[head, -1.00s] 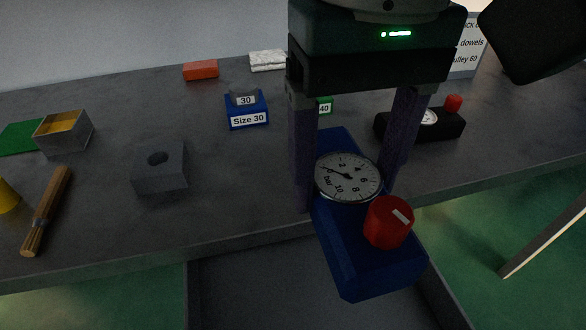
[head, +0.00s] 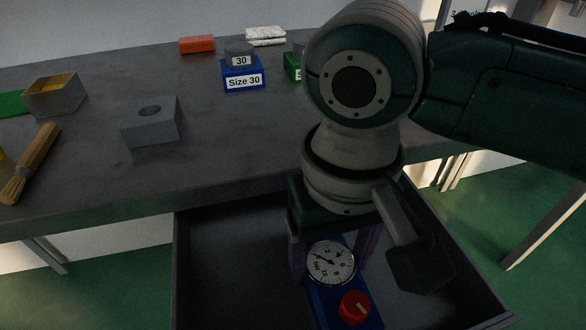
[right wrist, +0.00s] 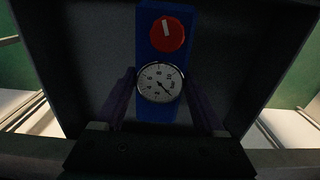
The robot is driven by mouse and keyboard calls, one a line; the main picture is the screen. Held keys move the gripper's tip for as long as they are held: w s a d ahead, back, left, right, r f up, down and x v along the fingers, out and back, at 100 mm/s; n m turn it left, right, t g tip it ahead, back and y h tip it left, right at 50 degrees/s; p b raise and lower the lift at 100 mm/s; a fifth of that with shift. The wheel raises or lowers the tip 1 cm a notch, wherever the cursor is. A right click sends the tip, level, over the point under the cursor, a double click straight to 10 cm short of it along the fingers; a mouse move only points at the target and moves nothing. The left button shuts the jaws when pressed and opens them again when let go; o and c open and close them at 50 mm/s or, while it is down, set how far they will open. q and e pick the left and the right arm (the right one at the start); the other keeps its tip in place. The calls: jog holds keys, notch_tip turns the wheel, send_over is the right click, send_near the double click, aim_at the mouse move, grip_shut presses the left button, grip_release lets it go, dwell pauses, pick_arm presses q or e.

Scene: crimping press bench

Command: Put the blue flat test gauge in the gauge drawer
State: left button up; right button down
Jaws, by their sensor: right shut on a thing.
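The blue flat test gauge (head: 318,298) has a round white dial and a red knob. My right gripper (head: 333,258) is shut on it, with one dark purple finger on each side near the dial. The gauge is within the outline of the open gauge drawer (head: 225,270) under the bench top. In the right wrist view the gauge (right wrist: 155,50) lies between the fingers of my right gripper (right wrist: 162,98), with the drawer walls around it. I cannot tell whether its underside touches the drawer floor. My left gripper is not in view.
The drawer's left part is empty.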

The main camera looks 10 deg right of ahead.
aim_at(328, 278)
notch_tip(328, 278, down, 4)
jog(key=shift+f+b, duration=0.1)
jog(key=shift+b, duration=0.5)
jog(key=shift+f, duration=0.1)
grip_release()
